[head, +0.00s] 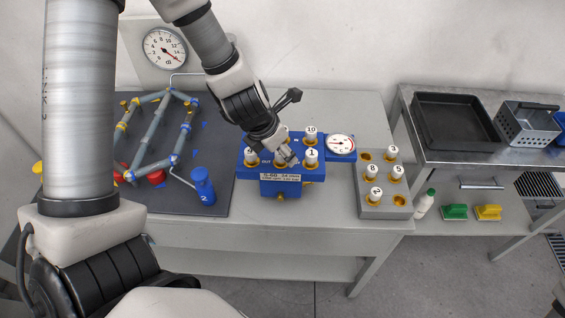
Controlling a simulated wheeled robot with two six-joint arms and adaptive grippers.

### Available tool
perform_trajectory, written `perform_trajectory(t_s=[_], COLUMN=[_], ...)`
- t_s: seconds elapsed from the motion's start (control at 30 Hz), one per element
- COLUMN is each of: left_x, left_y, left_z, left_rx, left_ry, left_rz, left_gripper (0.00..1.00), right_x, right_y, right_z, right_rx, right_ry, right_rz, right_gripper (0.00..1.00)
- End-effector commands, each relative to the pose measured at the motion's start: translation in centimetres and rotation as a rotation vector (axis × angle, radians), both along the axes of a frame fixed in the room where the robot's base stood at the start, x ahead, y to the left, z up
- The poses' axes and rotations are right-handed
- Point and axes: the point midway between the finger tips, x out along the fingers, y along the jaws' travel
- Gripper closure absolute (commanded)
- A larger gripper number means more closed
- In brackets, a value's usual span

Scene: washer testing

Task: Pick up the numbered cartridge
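Numbered white cartridges with yellow collars stand upright in a blue manifold block (280,189): cartridge 10 (311,132), cartridge 1 (311,156) and one at the left (251,156) whose number is hard to read. My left gripper (284,153) points down at the middle of the block, between the left cartridge and cartridge 1. A further white cartridge shows partly under its fingers, its number hidden. I cannot tell whether the fingers are open or shut on it. My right gripper is not in view.
A grey rack (383,211) at the right holds several cartridges and has empty holes. A pressure gauge (341,144) sits beside the block. A pipe frame (150,130) and blue cylinder (203,186) stand on a dark mat (215,205). A side table (480,150) carries a black tray (457,120).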

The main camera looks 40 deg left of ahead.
Motion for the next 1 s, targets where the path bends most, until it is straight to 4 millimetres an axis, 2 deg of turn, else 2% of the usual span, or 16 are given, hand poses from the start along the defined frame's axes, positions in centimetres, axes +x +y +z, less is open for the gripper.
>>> perform_trajectory(t_s=[0.03, 0.07, 0.3, 0.33, 0.4, 0.5, 0.83, 1.0], left_x=[0.4, 0.5, 0.7, 0.7, 0.7, 0.7, 0.7, 0.8], left_y=[0.0, 0.0, -0.1, -0.1, -0.1, -0.1, -0.1, 0.0], left_z=[-1.3, -1.6, -1.5, -1.5, -1.5, -1.5, -1.4, -0.3], left_rx=[0.002, 0.001, -0.001, -0.001, -0.001, -0.001, -0.001, -0.001], left_ry=[-0.001, 0.000, -0.001, -0.001, -0.001, -0.001, -0.001, -0.001], left_rz=[0.000, 0.000, 0.001, 0.001, 0.001, 0.001, 0.001, 0.000], left_gripper=[0.41, 0.41, 0.41, 0.44, 0.69, 1.00, 1.00, 1.00], right_x=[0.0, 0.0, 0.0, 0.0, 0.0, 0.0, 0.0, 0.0], right_y=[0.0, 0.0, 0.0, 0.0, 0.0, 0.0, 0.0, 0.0], right_z=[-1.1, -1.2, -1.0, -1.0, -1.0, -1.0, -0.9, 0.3], right_rx=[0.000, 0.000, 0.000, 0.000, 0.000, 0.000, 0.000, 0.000], right_ry=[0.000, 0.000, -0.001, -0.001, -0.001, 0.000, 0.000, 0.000], right_rz=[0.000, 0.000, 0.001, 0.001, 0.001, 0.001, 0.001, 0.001], right_gripper=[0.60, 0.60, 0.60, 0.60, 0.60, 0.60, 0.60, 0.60])
